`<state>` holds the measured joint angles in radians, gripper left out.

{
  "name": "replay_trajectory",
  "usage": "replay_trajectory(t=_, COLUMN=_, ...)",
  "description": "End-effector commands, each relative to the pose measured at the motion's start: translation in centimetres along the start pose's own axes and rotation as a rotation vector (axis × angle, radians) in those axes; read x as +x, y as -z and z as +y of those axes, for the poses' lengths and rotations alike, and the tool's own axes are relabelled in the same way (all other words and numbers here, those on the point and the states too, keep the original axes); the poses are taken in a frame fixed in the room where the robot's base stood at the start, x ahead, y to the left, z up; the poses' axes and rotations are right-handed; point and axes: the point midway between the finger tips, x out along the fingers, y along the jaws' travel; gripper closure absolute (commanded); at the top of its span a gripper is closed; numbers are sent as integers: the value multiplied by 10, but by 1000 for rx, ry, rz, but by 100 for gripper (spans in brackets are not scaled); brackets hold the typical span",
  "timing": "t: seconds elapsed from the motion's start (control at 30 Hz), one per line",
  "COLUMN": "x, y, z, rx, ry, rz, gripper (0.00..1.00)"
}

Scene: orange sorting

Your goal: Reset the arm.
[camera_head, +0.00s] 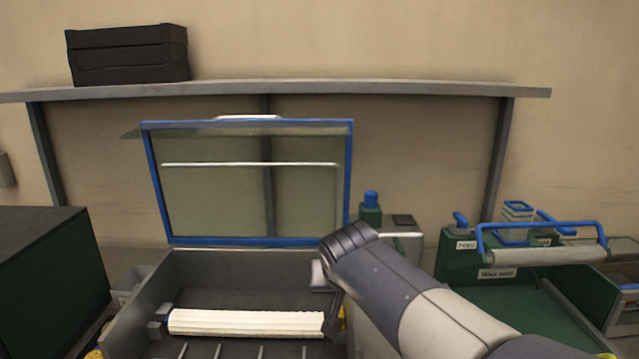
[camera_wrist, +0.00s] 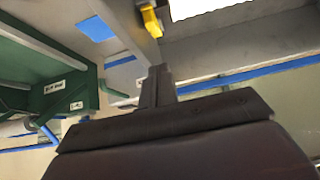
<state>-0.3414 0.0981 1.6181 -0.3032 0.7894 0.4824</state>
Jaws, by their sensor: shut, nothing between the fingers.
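My arm (camera_head: 390,290) reaches in from the lower right of the head view, and its wrist bends down over the right side of an open grey machine. My gripper (camera_wrist: 159,74) shows in the wrist view as dark fingers closed together, with nothing between them. In the head view the gripper is mostly hidden behind the wrist, close to the right end of a white ribbed roller (camera_head: 245,322). I cannot tell whether it touches anything.
The machine's blue-framed clear lid (camera_head: 250,240) stands raised behind the roller. A green machine with a blue handle (camera_head: 540,226) is at right, and a dark green box (camera_head: 50,270) at left. A shelf (camera_head: 300,90) holds stacked black trays (camera_head: 128,55).

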Motion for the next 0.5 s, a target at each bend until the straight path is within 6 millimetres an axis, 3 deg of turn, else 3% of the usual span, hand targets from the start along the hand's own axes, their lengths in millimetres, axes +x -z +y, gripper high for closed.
replay_trajectory(t=0.23, x=48, y=-3, z=-1, rx=-1, ry=-1, rz=-2, gripper=100)
replay_trajectory(t=0.5, x=72, y=-29, z=-7, rx=-2, ry=2, rz=3, gripper=100)
